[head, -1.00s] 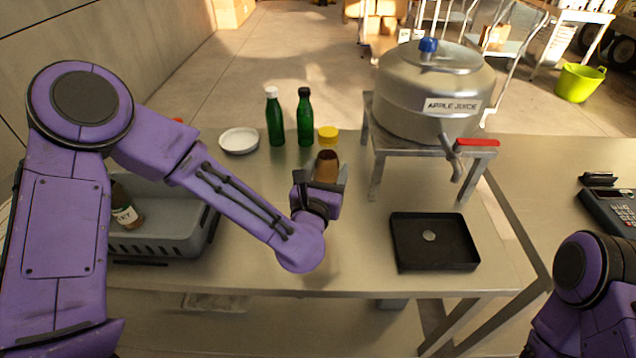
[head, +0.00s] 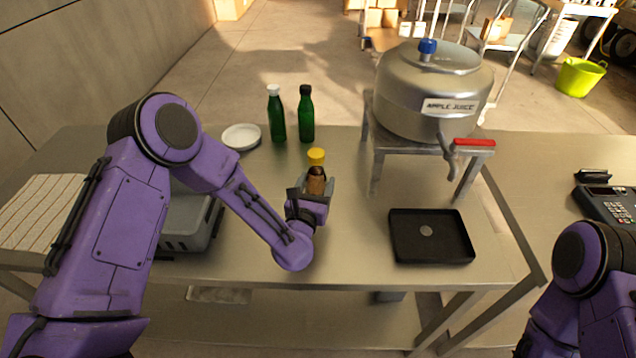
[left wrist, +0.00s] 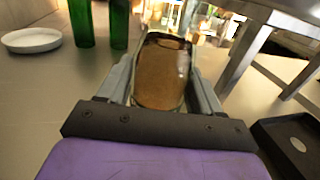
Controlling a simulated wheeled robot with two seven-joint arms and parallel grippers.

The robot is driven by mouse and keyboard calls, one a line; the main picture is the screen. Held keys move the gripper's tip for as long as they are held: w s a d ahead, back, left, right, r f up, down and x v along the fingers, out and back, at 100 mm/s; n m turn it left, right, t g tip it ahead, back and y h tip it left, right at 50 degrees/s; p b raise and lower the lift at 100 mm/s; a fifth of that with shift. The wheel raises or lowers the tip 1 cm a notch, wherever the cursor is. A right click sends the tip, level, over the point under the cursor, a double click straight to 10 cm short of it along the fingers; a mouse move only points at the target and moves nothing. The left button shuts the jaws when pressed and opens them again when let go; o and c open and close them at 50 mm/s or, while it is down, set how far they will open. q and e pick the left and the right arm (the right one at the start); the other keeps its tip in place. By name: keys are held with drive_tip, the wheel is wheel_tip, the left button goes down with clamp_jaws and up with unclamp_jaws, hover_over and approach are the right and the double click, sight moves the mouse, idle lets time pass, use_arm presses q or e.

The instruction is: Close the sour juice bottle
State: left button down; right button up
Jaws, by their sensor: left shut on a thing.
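A small brown bottle (head: 316,181) stands between the fingers of my left gripper (head: 315,188), which is shut on it over the table. In the left wrist view the glass and brown contents (left wrist: 160,75) fill the gap between the fingers. A yellow cap (head: 316,156) shows directly above the bottle in the head view; whether it sits on the bottle or behind it I cannot tell. Two green bottles stand farther back, one with a white top (head: 276,113) and one with a dark top (head: 306,113). No label naming sour juice is readable. My right gripper is out of view.
A steel apple juice tank (head: 425,95) stands on a metal stand at the right. A black tray (head: 405,252) lies in front of it. A white round dish (head: 241,137) is at the back left. A grey crate (head: 183,225) is partly hidden by my left arm.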

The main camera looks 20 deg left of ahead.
use_arm(q)
drive_tip(key=shift+s+d+r, duration=0.1)
drive_tip(key=c, duration=0.6)
unclamp_jaws()
drive_tip(key=shift+f+b, duration=0.25)
drive_tip(key=shift+b, duration=0.05)
drive_tip(key=o, duration=0.4)
drive_tip(key=shift+r, duration=0.1)
